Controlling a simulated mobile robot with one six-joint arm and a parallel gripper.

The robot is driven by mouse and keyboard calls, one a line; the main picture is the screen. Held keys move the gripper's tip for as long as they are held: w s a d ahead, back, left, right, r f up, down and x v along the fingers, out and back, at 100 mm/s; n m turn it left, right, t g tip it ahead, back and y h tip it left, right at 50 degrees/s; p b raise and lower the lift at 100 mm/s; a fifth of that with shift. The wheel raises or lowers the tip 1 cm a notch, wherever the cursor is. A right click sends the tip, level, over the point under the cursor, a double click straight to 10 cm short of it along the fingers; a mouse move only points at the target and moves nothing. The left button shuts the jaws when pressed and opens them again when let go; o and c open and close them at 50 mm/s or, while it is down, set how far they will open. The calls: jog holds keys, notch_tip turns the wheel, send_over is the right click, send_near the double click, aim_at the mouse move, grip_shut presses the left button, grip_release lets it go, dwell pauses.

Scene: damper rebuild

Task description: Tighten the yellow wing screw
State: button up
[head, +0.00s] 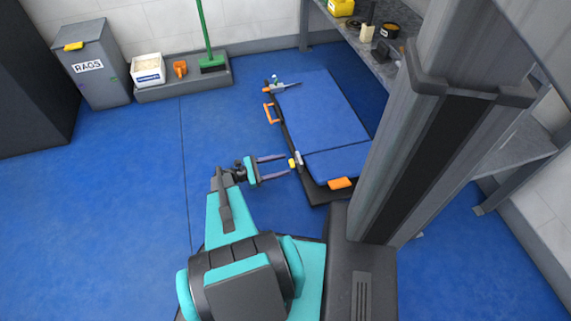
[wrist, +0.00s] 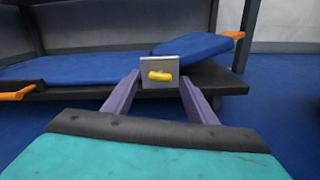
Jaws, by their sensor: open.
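The yellow wing screw (wrist: 161,76) sits on a small grey block (wrist: 152,63) at the edge of the low blue-padded board in the wrist view. Its wings lie roughly level. In the head view the yellow wing screw (head: 292,163) shows just beyond my fingertips. My gripper (head: 287,164) is open and empty, with its two fingers pointing at the screw. In the wrist view my gripper (wrist: 158,82) has one finger on each side of the screw's line, apart from it. The screw's shaft is hidden.
The low board with blue pads (head: 318,110) has orange handles (head: 340,183) at its edges. A workbench (head: 385,68) stands behind it. A rags bin (head: 97,70) and a tray (head: 185,88) with a green broom stand along the wall. Blue floor on the left is clear.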

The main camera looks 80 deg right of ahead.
jog(key=shift+x, duration=1)
